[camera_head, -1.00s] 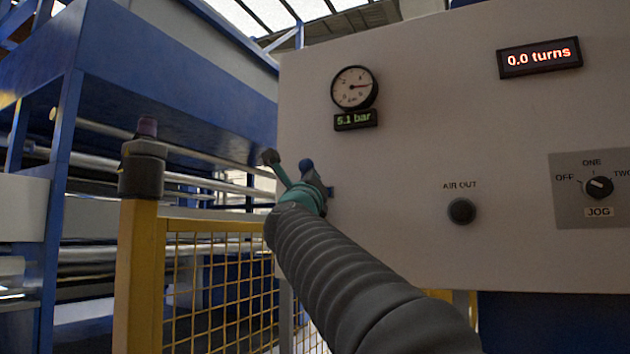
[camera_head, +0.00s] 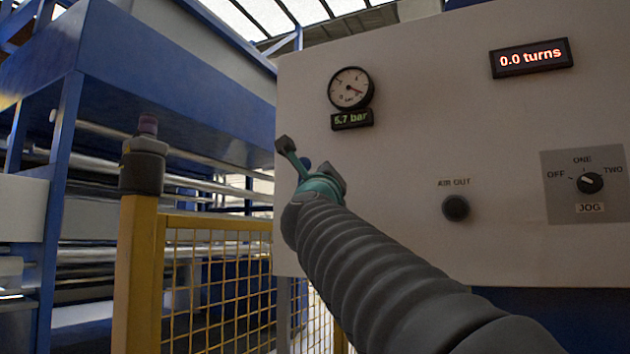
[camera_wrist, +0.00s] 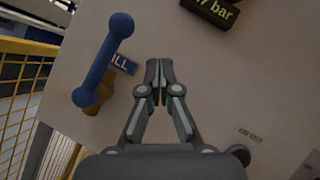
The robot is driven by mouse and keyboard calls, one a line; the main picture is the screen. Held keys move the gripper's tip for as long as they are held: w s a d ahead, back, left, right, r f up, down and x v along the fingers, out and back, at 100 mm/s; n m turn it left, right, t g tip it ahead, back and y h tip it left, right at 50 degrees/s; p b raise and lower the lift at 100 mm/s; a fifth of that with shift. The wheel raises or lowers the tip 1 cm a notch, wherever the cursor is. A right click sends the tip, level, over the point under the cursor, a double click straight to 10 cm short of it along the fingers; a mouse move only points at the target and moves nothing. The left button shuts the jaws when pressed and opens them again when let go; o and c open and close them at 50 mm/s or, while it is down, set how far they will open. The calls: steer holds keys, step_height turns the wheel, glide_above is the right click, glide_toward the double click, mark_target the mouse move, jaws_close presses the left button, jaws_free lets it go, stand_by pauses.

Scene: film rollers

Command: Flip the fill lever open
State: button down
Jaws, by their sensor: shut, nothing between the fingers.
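The fill lever (camera_wrist: 101,62) is a blue bar with a round knob at its upper end, mounted on a brass valve (camera_wrist: 97,100) on the panel. In the wrist view it slants from the valve up and to the right. A blue label (camera_wrist: 123,64), partly covered by the lever and reading "LL", is beside it. My gripper (camera_wrist: 160,72) is shut and empty, to the right of the lever and apart from it in the picture.
The light panel (camera_head: 410,110) carries a gauge (camera_head: 350,88) with a 5.7 bar readout (camera_head: 352,119), a 0.0 turns display (camera_head: 531,57), an AIR OUT button (camera_head: 456,207) and a JOG selector (camera_head: 589,183). A yellow mesh fence (camera_head: 215,270) stands to the left.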

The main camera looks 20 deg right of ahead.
steer(key=s+a, duration=0.1)
steer(key=s, duration=0.5)
steer(key=shift+s, duration=0.15)
stand_by(0.3)
